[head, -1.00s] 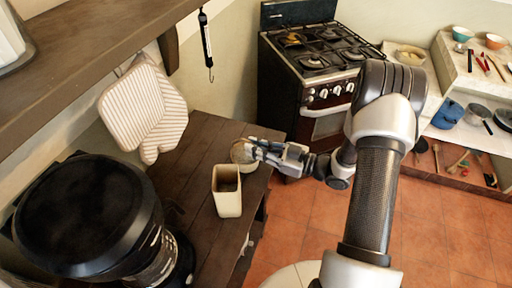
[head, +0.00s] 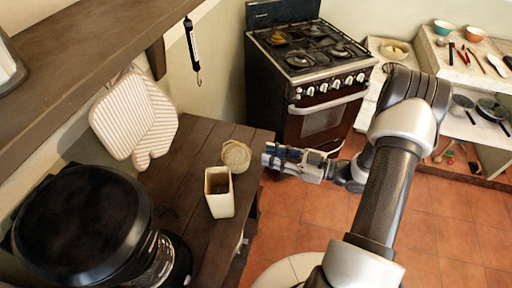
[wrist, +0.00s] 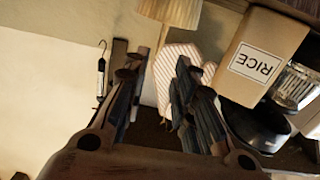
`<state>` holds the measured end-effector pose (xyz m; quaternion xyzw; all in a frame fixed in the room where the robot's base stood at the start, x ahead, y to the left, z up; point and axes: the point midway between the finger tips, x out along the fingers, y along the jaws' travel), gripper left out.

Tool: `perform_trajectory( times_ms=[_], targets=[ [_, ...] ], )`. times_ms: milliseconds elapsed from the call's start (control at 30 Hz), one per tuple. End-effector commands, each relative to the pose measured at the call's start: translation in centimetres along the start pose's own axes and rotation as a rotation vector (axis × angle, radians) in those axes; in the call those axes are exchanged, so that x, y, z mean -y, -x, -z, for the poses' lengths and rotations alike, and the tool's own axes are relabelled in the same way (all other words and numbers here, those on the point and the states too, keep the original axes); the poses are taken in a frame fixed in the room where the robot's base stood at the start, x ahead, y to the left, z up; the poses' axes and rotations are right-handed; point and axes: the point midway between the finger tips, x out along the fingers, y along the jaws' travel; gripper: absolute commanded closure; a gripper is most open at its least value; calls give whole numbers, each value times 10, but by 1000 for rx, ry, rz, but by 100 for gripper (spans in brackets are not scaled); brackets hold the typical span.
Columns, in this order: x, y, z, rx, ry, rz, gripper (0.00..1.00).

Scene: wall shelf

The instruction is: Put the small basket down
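The small basket (head: 236,157), a round light woven one, stands on the dark wooden table (head: 187,160) near its right end, just behind a cream rectangular container (head: 219,193). My gripper (head: 268,156) is to the right of the basket, with a small gap between them and nothing held. In the wrist view my gripper (wrist: 157,92) has its two fingers apart and the space between them is empty. I cannot make out the basket in the wrist view.
A black-lidded appliance (head: 85,222) stands at the table's left. Striped oven mitts (head: 133,115) hang on the wall below a wooden shelf (head: 85,50). A stove (head: 310,90) stands beyond. The wrist view shows a rice box (wrist: 262,58).

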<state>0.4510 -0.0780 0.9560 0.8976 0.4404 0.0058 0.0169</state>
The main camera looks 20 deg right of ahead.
Motion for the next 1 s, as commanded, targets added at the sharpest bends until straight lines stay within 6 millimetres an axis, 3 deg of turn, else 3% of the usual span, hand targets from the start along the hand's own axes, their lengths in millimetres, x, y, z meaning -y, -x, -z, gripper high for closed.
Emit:
perform_trajectory(
  times_ms=[100,267,367,467,600,733,867,1000],
  targets=[
    [-1,20,1,0,1,-3,75],
    [-2,30,1,11,7,-4,75],
    [-17,24,4,86,49,-31,75],
    [-49,9,13,240,130,-103,75],
    [-103,-5,47,503,249,-288,75],
    [-131,-1,97,698,296,-493,75],
    [-127,13,152,835,265,-697,75],
    [-84,34,198,929,141,-875,75]
  ],
)
